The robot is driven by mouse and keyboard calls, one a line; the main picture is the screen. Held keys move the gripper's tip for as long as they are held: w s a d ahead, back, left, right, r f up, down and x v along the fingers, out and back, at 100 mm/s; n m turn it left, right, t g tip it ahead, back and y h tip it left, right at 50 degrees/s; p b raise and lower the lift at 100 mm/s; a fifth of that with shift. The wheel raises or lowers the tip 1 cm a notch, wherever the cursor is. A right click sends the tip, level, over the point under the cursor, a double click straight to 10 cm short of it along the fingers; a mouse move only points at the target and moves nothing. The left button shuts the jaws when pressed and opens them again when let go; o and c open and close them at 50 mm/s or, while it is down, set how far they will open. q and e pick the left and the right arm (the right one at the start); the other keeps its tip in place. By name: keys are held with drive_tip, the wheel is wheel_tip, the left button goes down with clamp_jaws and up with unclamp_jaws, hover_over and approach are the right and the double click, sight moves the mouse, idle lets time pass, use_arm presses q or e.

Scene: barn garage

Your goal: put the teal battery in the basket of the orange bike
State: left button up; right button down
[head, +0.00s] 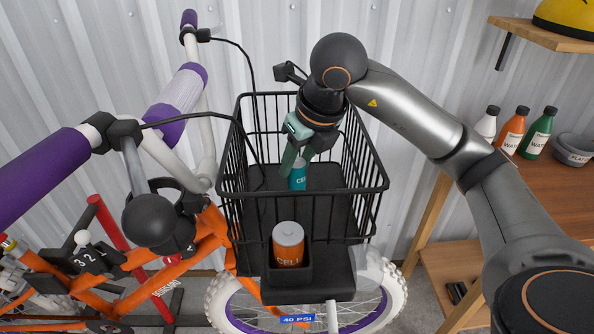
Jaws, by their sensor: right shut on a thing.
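The teal battery (297,178) is inside the black wire basket (313,95) of the orange bike (205,232), seen through and over its rim. My right gripper (296,161) reaches down into the basket from above, with its green fingers shut on the battery's top. The battery looks upright and close to the basket floor; I cannot tell whether it touches it. My left gripper is not in view.
An orange cell (288,245) stands in a small black holder at the basket's front. Purple handlebar grips (45,172) and cables lie left of the basket. Several bottles (512,130) and a grey bowl (573,149) stand on a wooden bench at right. A corrugated wall is behind.

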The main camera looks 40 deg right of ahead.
wheel_tip(320, 180, down, 2)
drive_tip(key=shift+f, duration=0.1)
drive_tip(key=shift+f, duration=0.1)
drive_tip(key=shift+c, duration=2.4)
unclamp_jaws()
